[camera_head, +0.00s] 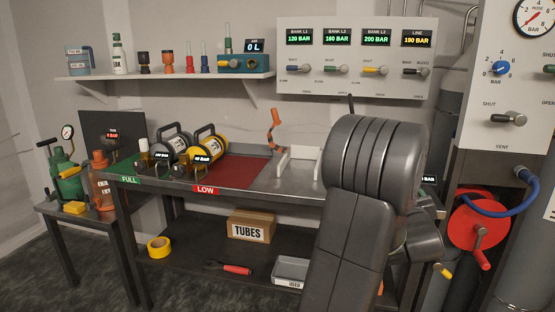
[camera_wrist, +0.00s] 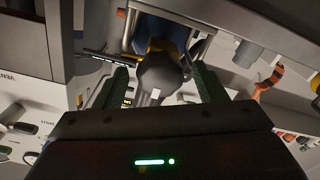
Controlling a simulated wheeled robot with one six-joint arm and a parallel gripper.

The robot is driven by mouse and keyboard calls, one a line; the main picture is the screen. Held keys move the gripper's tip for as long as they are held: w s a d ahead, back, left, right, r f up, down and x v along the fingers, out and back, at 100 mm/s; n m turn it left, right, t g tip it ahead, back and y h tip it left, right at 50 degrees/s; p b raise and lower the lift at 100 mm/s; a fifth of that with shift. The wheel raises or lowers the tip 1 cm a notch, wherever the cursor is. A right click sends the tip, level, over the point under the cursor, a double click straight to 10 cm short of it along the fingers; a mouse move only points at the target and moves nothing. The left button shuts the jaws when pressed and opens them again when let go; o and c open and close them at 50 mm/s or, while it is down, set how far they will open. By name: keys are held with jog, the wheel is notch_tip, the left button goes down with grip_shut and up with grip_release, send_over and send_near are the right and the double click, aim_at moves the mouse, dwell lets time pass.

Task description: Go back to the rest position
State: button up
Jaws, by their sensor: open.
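My gripper (camera_wrist: 163,72) shows in the wrist view, its two dark green fingers apart. A dark rounded part (camera_wrist: 160,80) with a small pale tip shows between the fingers, with blue and yellow behind it. I cannot tell whether the fingers touch it. In the head view my own arm covers the gripper and the right part of the bench (camera_head: 165,187).
Two cylinders, grey (camera_head: 170,143) and yellow (camera_head: 209,144), lie on the bench's left side. An orange curved piece (camera_head: 275,131) and white brackets (camera_head: 300,160) stand near my arm. A bank panel (camera_head: 358,85) hangs behind; a red hose reel (camera_head: 474,222) is at right.

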jog(key=shift+n, duration=0.5)
